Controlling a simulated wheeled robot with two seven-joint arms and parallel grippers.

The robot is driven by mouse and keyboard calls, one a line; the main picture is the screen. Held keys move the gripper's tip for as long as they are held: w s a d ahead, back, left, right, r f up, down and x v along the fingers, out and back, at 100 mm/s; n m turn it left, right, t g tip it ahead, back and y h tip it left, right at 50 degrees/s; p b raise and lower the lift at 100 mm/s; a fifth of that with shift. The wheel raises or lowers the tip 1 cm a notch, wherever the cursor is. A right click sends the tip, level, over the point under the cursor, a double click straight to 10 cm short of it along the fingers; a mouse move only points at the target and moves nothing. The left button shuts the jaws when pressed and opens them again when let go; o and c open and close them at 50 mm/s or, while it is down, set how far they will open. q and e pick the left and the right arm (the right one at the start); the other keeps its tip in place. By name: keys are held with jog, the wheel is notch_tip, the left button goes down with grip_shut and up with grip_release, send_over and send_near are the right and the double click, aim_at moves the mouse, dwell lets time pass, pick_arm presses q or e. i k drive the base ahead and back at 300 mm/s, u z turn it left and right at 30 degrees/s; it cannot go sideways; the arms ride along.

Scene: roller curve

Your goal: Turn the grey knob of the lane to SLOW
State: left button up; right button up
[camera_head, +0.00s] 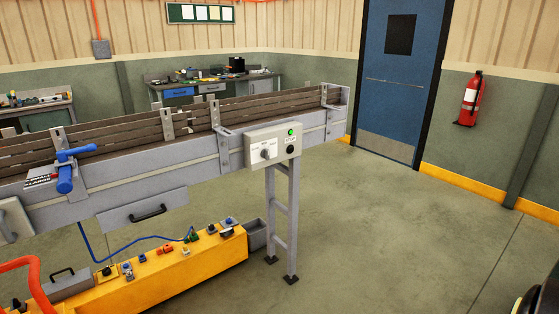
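The grey knob (266,153) is on the left half of the front of a light grey control box (276,139), which is fixed to the end of the lane (160,166). Small dark markings surround the knob, but they are too small to read, so I cannot tell which setting it points to. Neither of my grippers is in view.
A metal leg (281,215) stands below the box. A yellow beam (175,267) with several small parts lies below the lane. A blue clamp (66,172) sits on the lane's left part. The floor (380,230) to the right is clear.

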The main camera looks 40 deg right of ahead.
aim_at(264, 154)
jog(key=z, duration=1.35)
jog(key=i, duration=0.95)
jog(key=u, duration=0.55)
jog(key=i, duration=0.8)
jog(key=u, duration=0.65)
